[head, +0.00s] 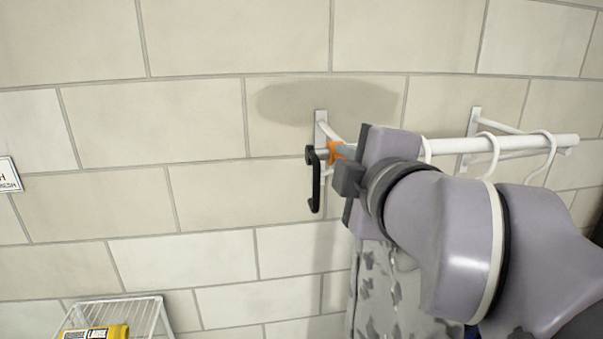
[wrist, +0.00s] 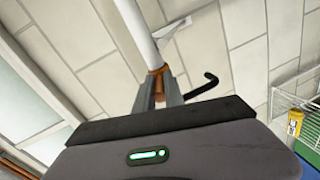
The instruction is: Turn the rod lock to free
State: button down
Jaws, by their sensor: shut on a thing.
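The rod lock shows as an orange collar (head: 336,152) around the left end of the white rail, close to the wall bracket. A black hooked piece (head: 315,180) hangs down just left of it; I cannot tell how they join. In the wrist view the orange collar (wrist: 155,82) lies between my fingers, and the black hook (wrist: 204,87) sticks out to the right. My gripper (head: 345,168) reaches in from the right and is shut on the rod lock; it also shows in the wrist view (wrist: 159,92). The fingers hide part of the collar.
The white rail (head: 545,142) runs right from the lock, with several white hangers (head: 492,155) on it. A grey patterned garment (head: 375,295) hangs below my gripper. A wire rack (head: 145,309) with a yellow labelled item (head: 97,333) stands at lower left.

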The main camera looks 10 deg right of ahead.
dwell(0.3)
jog(key=c, duration=1.4)
grip_release()
jog(key=shift+c, duration=0.2)
jog(key=s+r+p, duration=0.3)
jog(key=s+p, duration=0.2)
jog(key=s, duration=1.2)
jog(key=a+f+m+g+y, duration=0.1)
jog(key=f+m+g, duration=0.4)
jog(key=f+m, duration=0.5)
jog(key=w+a+f+m+g+y, duration=0.1)
jog(key=a+f+m+g, duration=0.2)
jog(key=f+m, duration=0.7)
notch_tip(320, 180, down, 4)
jog(key=shift+f+g, duration=0.1)
jog(key=shift+g, duration=1.1)
